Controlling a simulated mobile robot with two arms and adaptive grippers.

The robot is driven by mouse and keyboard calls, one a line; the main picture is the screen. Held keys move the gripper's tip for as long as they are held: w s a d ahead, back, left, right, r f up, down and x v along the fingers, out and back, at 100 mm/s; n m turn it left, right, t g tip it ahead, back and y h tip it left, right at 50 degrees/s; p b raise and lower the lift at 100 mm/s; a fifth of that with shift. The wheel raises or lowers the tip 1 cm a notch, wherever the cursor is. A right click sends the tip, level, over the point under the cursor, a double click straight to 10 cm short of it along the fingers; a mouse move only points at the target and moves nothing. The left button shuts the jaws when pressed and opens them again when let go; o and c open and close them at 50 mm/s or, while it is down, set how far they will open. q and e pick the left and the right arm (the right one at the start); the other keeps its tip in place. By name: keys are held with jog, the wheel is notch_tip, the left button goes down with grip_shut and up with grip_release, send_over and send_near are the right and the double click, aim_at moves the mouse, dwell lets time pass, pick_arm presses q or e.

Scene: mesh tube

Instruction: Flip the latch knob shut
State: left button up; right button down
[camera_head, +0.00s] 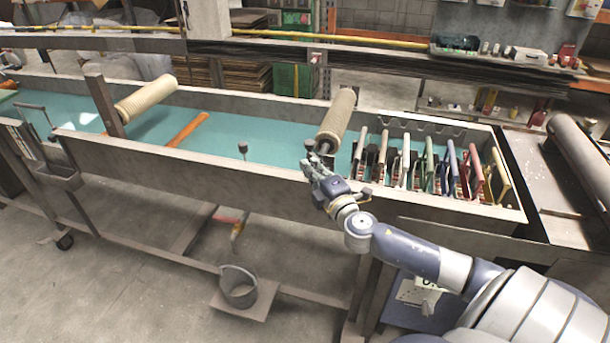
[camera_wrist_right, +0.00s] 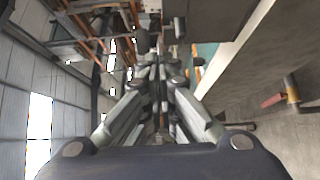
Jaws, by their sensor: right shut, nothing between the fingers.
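A small dark round knob (camera_head: 309,144) stands on a short stem at the trough's front wall, near the lower end of the tan mesh tube (camera_head: 338,118). A similar dark knob (camera_head: 243,148) stands further left along the same wall. I cannot tell which one is the latch knob. My right gripper (camera_head: 314,160) is shut and empty, with its fingertips close to the first knob; contact is unclear. In the right wrist view its fingers (camera_wrist_right: 154,62) are together, and a dark rounded piece (camera_wrist_right: 141,41) shows just beyond the tips. My left gripper is not in view.
The long grey trough (camera_head: 180,163) has a teal floor. Another mesh tube (camera_head: 146,99) lies across it at left, near an orange bar (camera_head: 187,129). Several coloured frames stand in its right end. A bucket (camera_head: 238,287) sits below. Open floor lies at lower left.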

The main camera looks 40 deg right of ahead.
pick_arm(q)
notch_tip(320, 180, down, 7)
jog(key=b, duration=0.6)
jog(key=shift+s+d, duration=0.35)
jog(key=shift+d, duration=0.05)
pick_arm(e)
jog(key=d+n+y, duration=0.1)
jog(key=y, duration=0.1)
jog(key=d+n+y, duration=0.1)
jog(key=n+y, duration=0.1)
jog(key=y, duration=0.1)
jog(key=s+d+n+y, duration=0.1)
jog(key=n+y, duration=0.1)
jog(key=y, duration=0.1)
jog(key=shift+d, duration=0.1)
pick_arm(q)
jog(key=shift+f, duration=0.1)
